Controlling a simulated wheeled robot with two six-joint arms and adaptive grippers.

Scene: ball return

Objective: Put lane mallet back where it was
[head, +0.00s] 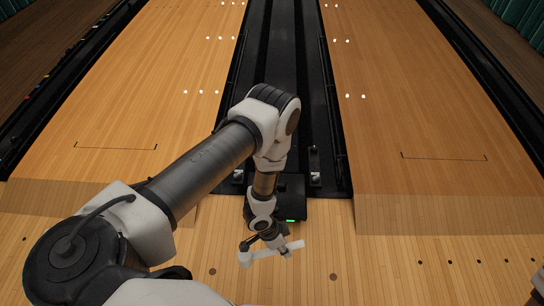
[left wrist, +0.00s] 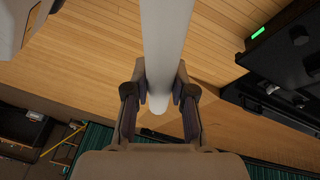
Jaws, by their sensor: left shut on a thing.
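The lane mallet (head: 265,253) is white, with a long smooth handle and a thicker end at the left in the head view. My left gripper (head: 282,248) is shut on its handle and holds it over the wooden approach floor. In the left wrist view the pale handle (left wrist: 166,40) runs from the top edge down between the fingertips of my left gripper (left wrist: 160,84). Its rounded end shows just past the fingers. The other end lies outside that view.
A black ball-return unit (head: 291,200) with a green light stands just beyond the mallet, between two wooden lanes; it also shows in the left wrist view (left wrist: 285,62). The floor around the mallet looks clear. A dark shelf-like thing (left wrist: 22,128) shows at lower left in the wrist view.

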